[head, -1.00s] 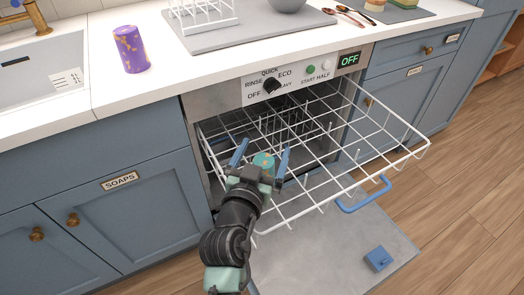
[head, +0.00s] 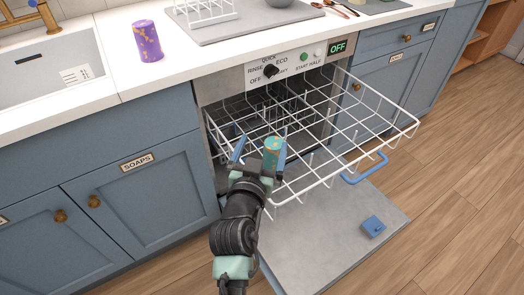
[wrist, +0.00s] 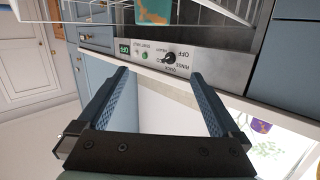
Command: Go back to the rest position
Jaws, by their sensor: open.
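My gripper (head: 261,146) is open at the front left of the pulled-out white dishwasher rack (head: 388,128). A teal cup with orange patches (head: 271,157) shows between the finger tips in the head view, nearer the right finger. In the wrist view the cup (wrist: 153,12) is at the top edge, beyond the finger tips and clear of both fingers (wrist: 160,82). That view is upside down, and the cup is cut off by its edge. The cup appears to stand in the rack; its base is hidden.
The control panel (head: 285,69) reads OFF. A purple cup (head: 147,40) stands on the counter beside the sink (head: 50,68). Wood floor (head: 450,190) is free at the right.

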